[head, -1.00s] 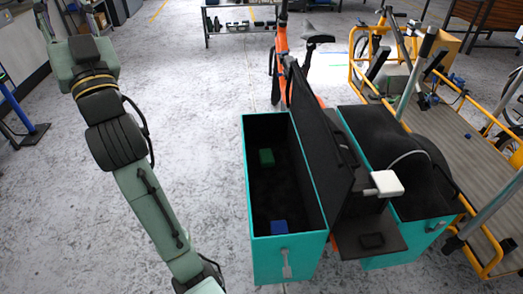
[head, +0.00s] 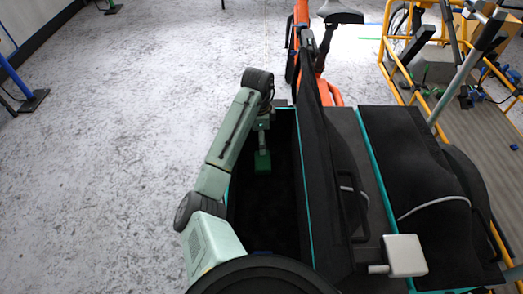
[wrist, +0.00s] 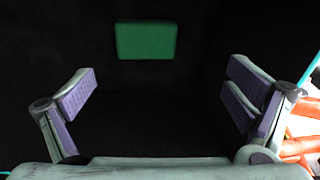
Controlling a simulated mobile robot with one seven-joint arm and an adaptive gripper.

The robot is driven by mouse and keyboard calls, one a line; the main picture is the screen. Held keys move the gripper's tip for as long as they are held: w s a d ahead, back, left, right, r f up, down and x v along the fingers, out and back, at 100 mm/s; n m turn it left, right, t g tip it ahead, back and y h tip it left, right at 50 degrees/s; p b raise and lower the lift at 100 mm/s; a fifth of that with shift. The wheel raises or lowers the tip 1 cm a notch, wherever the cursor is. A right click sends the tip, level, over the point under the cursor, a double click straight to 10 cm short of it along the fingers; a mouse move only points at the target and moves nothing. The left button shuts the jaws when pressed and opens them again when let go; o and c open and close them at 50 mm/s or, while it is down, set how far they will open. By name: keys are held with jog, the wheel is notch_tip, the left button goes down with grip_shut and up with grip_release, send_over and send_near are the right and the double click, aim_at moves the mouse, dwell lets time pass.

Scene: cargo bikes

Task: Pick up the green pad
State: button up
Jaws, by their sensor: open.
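The green pad (head: 262,162) lies in the dark, open cargo box (head: 281,106) with teal edges. In the wrist view the pad (wrist: 146,41) is a flat green rectangle at upper centre, on a black surface. My gripper (wrist: 162,72) is open and empty, with its two fingers spread wide at left and right. The pad shows beyond the fingertips, between their lines and slightly left of centre, with a gap. In the head view my arm reaches down into the box just above the pad, and the fingers are hard to make out.
The box's raised black lid (head: 318,170) stands along its right side. A white block (head: 405,256) sits right of it. An orange bike frame (head: 301,25) is behind the box. A yellow-framed cargo bike (head: 392,60) stands at right.

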jog(key=g, duration=0.1)
send_over(262, 160)
jog(key=shift+m, duration=0.3)
jog(key=f, duration=0.6)
jog(key=shift+a+f, duration=0.2)
jog(key=shift+f, duration=0.15)
jog(key=shift+d+f+p, duration=0.15)
jog(key=shift+f+p, duration=0.25)
jog(key=shift+f, duration=1.05)
jog(key=shift+d+f+p, duration=0.15)
jog(key=shift+f+p, duration=0.25)
jog(key=shift+f, duration=1)
jog(key=c, duration=1.1)
